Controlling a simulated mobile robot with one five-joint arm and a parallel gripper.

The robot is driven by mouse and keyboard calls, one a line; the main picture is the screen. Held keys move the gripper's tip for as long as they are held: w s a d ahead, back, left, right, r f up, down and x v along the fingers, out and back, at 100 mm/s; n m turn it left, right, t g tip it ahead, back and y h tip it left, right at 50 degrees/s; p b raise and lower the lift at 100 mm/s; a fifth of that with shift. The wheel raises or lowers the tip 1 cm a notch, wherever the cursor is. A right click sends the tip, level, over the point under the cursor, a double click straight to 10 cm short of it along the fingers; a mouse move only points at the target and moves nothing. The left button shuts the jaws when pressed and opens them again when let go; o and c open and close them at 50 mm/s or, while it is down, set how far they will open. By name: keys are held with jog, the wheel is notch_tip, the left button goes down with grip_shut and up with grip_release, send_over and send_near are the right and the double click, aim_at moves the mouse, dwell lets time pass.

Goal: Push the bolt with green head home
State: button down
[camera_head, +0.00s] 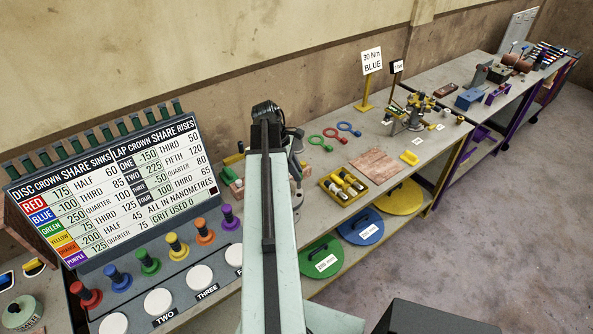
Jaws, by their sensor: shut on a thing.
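A row of coloured, knob-like pieces stands on the lower part of the console at the left. The green one (149,263) is between the blue one (118,278) and the yellow one (177,246). It stands upright with nothing touching it; how deep it sits cannot be told. I cannot tell whether it is the task's bolt. My arm rises through the middle of the picture, and my gripper is hidden behind it, so its fingers and anything in them do not show.
The sign board (115,180) rises behind the knobs, and white discs (158,302) lie in front. Right of my arm, the bench (330,160) holds coloured rings (320,140), a yellow tray (343,188) and a brown mat (377,162). Large coloured discs (321,257) are on the shelf below. Floor at right is clear.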

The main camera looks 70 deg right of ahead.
notch_tip(320, 180, down, 8)
jog(key=b, duration=0.7)
dwell(0.4)
jog(key=shift+f+b, duration=0.3)
jog(key=shift+b, duration=0.3)
jog(key=c, duration=1.2)
grip_release()
jog(key=shift+o, duration=0.2)
notch_tip(320, 180, up, 8)
jog(key=p, duration=0.8)
jog(key=shift+r, duration=0.1)
